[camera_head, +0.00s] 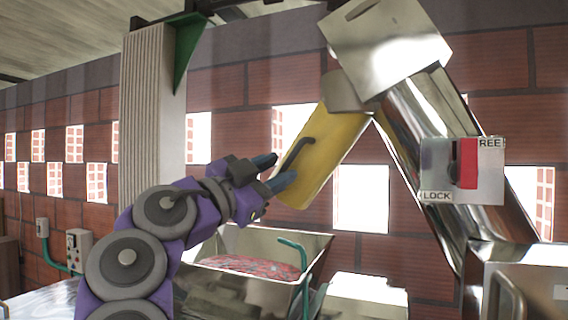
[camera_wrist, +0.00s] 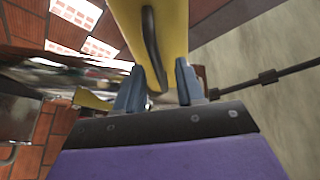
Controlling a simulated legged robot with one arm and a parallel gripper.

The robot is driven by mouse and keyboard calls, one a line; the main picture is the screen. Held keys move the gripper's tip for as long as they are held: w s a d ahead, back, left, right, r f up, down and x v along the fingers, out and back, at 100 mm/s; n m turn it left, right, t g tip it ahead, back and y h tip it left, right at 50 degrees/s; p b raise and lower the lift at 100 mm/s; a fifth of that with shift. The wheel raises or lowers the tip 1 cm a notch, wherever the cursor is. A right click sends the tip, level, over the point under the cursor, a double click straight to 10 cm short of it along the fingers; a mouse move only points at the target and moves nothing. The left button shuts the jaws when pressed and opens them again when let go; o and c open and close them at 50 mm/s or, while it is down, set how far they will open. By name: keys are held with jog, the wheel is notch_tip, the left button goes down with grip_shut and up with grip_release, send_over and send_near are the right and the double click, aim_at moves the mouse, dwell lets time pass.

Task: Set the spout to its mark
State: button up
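The yellow spout (camera_head: 328,150) hangs tilted from the metal elevator head, its lower end toward the lower left. A dark curved handle (camera_head: 297,152) stands out from its near side. My gripper (camera_head: 274,170) is at the spout's lower left, with its two blue-grey fingers apart. In the wrist view, the handle (camera_wrist: 151,45) reaches down to between the spread fingers (camera_wrist: 160,70), closer to the left one; I cannot tell whether they touch it. The yellow spout (camera_wrist: 178,25) fills the view's top centre. No mark for the spout can be made out.
A panel with LOCK and FREE labels (camera_head: 462,171) carries a red patch and a dark lever on the metal elevator tube (camera_head: 415,130). A metal hopper (camera_head: 262,245) with red contents stands below the spout. A ribbed column (camera_head: 152,110) rises at left.

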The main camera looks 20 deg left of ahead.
aim_at(285, 166)
jog(key=shift+x, duration=1.5)
jog(key=shift+s, duration=0.1)
grip_shut()
